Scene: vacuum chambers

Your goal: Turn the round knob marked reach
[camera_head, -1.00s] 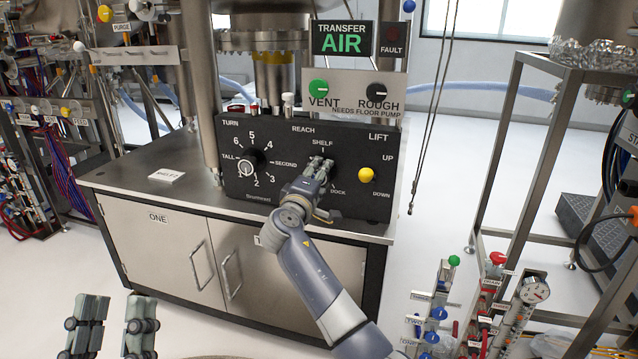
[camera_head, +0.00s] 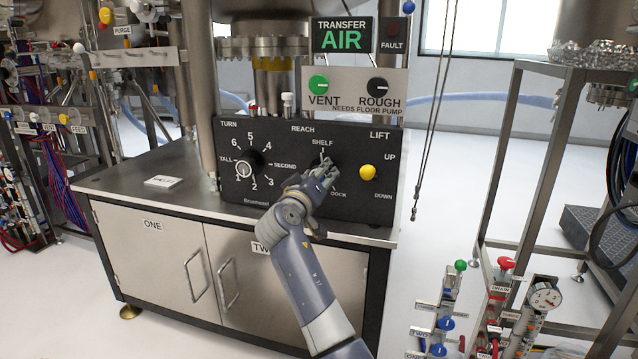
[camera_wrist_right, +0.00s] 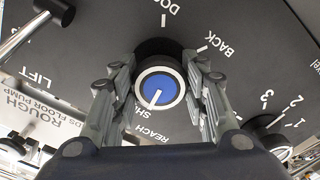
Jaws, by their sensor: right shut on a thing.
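The round reach knob (camera_wrist_right: 158,88) is on the black control panel (camera_head: 290,205). In the right wrist view it has a blue cap in a white ring, and its white line points toward the SHELF label. BACK and DOCK are the other labels around it. My right gripper (camera_wrist_right: 160,92) has a finger on each side of the knob and is shut on it. In the head view my right gripper (camera_head: 326,174) largely covers the knob. My left gripper is not in view.
Left of the reach knob is a numbered TURN knob (camera_head: 244,170). Close on its right is the yellow LIFT knob (camera_head: 367,172). VENT (camera_head: 318,84) and ROUGH (camera_head: 377,87) knobs sit above. A metal rack (camera_head: 510,160) stands at the right.

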